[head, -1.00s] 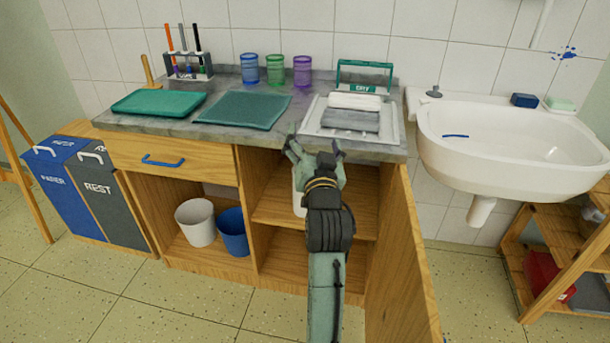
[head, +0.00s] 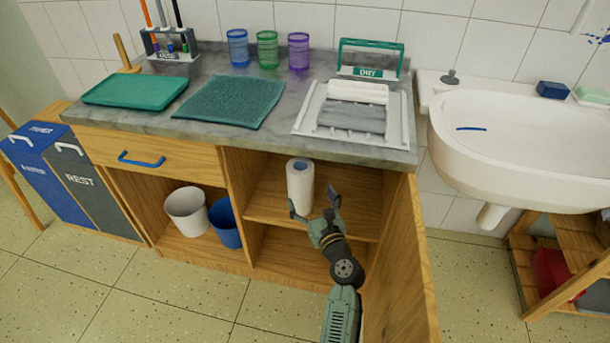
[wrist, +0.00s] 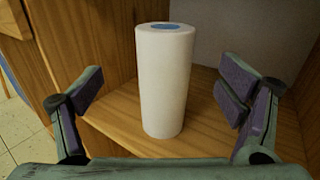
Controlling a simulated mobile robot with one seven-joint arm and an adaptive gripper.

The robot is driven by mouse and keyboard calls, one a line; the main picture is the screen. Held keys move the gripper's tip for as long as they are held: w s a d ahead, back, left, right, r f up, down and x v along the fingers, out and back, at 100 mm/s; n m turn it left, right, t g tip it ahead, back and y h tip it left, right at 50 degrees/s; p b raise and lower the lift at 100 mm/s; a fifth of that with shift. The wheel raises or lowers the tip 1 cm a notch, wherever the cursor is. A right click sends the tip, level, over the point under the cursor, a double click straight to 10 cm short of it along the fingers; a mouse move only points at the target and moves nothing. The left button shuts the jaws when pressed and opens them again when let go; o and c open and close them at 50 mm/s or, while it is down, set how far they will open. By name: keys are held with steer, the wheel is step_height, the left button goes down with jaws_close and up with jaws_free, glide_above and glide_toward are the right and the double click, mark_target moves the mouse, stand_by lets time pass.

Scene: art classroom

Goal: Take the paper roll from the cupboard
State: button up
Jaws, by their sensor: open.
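The cupboard door (head: 400,265) stands open to the right of my arm.
A wooden partition (head: 237,205) closes the left side of the compartment. Left of it are a white bin (head: 187,212) and a blue bin (head: 224,224). The worktop (head: 270,130) overhangs the shelf. A sink (head: 520,150) is at the right. The shelf right of the roll is bare.

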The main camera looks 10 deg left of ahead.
mark_target(303, 181)
steer(key=x, duration=0.4)
steer(key=shift+w+a+r+p, duration=0.1)
steer(key=shift+w+p, duration=0.2)
steer(key=shift+w, duration=0.05)
steer(key=x, duration=0.6)
steer(key=shift+w, duration=0.3)
steer(key=c, duration=1.6)
steer(key=shift+r, duration=0.1)
steer(key=shift+c, duration=0.6)
steer(key=shift+p, duration=0.35)
